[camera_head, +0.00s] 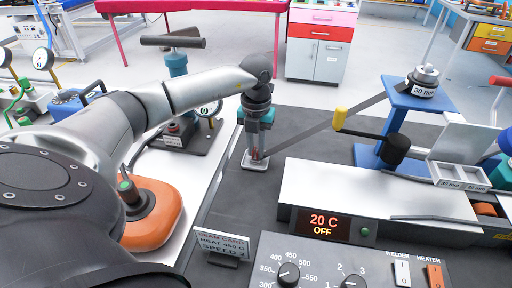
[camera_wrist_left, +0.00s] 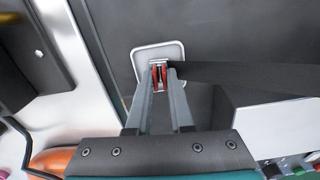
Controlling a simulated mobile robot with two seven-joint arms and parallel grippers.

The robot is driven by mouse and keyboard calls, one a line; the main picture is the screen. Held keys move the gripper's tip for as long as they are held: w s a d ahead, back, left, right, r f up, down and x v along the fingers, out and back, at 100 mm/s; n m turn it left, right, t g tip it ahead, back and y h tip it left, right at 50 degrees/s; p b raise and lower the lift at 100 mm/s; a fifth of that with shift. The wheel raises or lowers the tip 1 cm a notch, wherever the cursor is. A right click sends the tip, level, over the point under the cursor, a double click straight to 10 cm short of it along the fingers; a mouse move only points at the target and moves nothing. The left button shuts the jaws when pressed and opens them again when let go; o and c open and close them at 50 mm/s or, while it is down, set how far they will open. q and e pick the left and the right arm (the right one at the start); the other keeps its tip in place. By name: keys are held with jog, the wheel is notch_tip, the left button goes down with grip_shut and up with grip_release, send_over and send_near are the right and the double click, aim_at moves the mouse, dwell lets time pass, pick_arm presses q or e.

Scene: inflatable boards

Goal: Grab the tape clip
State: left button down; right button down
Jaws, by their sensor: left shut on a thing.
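The tape clip (camera_wrist_left: 159,72) shows in the left wrist view as a small part with red sides, over a pale square plate (camera_wrist_left: 139,54). My left gripper (camera_wrist_left: 159,84) points down at it, with its two grey fingers close together on either side of the red part. In the head view my left gripper (camera_head: 256,152) reaches down to the small plate (camera_head: 254,163) on the dark bench top, and its fingers mostly hide the clip. A grey tape strip (camera_head: 300,138) runs from there up to the right, to the roll labelled 30 mm. My right gripper is not in view.
The blue stand (camera_head: 402,100) carries the tape roll (camera_head: 422,82). A black arm with a yellow handle (camera_head: 339,119) crosses near the strip. A white-topped machine with a 20 C OFF display (camera_head: 322,223) lies in front. An orange inflatable (camera_head: 153,220) is at left.

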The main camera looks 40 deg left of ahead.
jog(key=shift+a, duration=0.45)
